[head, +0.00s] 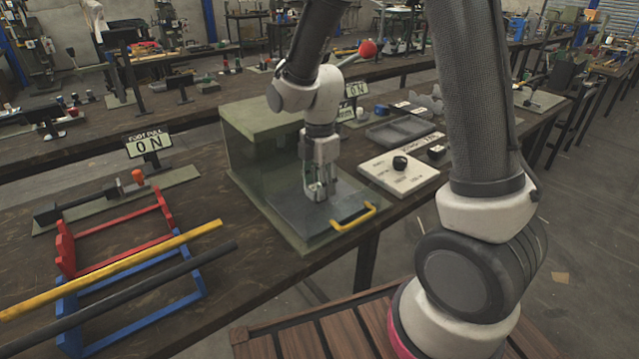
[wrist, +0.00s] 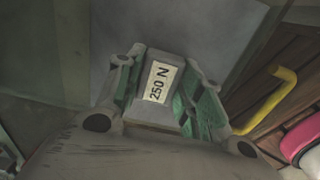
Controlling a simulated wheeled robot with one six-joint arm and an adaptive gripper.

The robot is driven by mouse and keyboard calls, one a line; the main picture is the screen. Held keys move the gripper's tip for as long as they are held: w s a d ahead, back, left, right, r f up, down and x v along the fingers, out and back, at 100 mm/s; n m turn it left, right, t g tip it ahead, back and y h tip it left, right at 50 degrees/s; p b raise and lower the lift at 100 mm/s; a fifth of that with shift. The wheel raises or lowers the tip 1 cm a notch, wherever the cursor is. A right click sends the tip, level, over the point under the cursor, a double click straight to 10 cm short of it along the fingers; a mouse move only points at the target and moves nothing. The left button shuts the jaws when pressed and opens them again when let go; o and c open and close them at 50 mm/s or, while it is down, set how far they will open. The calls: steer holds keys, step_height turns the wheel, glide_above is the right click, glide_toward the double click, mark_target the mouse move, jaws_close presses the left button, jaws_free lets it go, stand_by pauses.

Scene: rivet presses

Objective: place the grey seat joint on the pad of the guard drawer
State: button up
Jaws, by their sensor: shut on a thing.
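The guard drawer (head: 285,221) is pulled out from its grey-green housing, with a yellow handle (head: 353,218) on its front; the handle also shows in the wrist view (wrist: 268,101). Its flat dark grey pad (head: 345,203) is bare around my gripper. My gripper (head: 320,190) points down over the pad. In the wrist view its green-padded fingers (wrist: 160,90) are shut on a grey piece labelled 250 N (wrist: 157,82), which I take for the grey seat joint. The fingers hide much of it. I cannot tell whether its underside touches the pad.
The housing (head: 262,130) stands directly behind the drawer. Right of it are a white panel with black knobs (head: 400,178) and a grey tray (head: 400,131).

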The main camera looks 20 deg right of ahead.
steer(key=o, duration=1)
steer(key=shift+f, duration=0.1)
step_height(320, 180, up, 12)
steer(key=s+d+r+m+t, duration=0.2)
steer(key=s+d+r+m, duration=0.2)
steer(key=s+d+m, duration=0.3)
steer(key=s+d+r+m+t, duration=0.2)
steer(key=s+d+r+m, duration=0.3)
steer(key=s+m, duration=0.7)
steer(key=d+m, duration=0.2)
steer(key=shift+s+d+m, duration=0.15)
steer(key=shift+d+m, duration=0.15)
